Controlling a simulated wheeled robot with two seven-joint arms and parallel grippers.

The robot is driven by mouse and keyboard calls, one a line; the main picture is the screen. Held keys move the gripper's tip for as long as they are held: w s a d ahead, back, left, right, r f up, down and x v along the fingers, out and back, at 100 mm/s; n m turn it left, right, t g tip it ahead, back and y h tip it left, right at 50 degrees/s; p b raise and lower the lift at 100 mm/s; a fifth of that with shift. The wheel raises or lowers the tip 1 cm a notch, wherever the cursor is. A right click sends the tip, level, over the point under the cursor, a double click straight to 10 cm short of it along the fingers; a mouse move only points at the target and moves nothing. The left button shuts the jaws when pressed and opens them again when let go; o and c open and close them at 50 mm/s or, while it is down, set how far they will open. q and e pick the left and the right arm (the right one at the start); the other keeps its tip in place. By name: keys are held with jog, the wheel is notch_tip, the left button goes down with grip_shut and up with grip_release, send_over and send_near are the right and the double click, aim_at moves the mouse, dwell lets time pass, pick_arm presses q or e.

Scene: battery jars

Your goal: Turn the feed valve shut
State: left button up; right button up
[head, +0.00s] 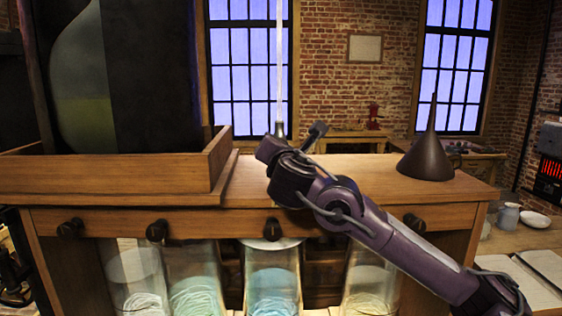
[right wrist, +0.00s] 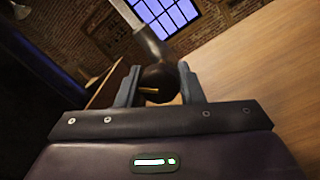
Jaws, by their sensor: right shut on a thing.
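In the right wrist view, a dark valve piece (right wrist: 149,45) with a rounded hub and a stubby cylindrical handle stands between the jaws of my right gripper (right wrist: 158,78). The jaws are shut on the hub, one finger on each side, and the handle sticks up and tilts left. In the head view, my right arm reaches from lower right to the bench top, with the right gripper end (head: 272,150) below a clear vertical tube (head: 280,60) and its metal fitting (head: 280,128). My arm hides the grip there. My left gripper is not in view.
A dark funnel (head: 427,160) stands on the wooden bench (head: 365,180), right of my arm. A wooden tray (head: 100,178) holding a large glass vessel (head: 85,80) fills the left. Several glass jars (head: 272,285) stand below dark knobs (head: 156,230). An open book (head: 540,268) lies far right.

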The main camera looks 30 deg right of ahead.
jog(key=m+b, duration=0.2)
jog(key=m, duration=0.1)
jog(key=m+b, duration=0.3)
jog(key=shift+f+h, duration=0.2)
jog(key=shift+h, duration=0.1)
jog(key=m+b, duration=0.2)
jog(key=m, duration=0.1)
jog(key=shift+r, duration=0.1)
jog(key=shift+r+m+h+b, duration=0.1)
jog(key=shift+m+h+b, duration=0.25)
jog(key=shift+m, duration=0.35)
jog(key=o, duration=1)
jog(key=shift+c, duration=0.2)
jog(key=b+v, duration=0.2)
jog(key=v, duration=0.5)
jog(key=shift+s+a+r, duration=0.1)
jog(key=shift+s+a, duration=0.15)
jog(key=shift+s, duration=0.05)
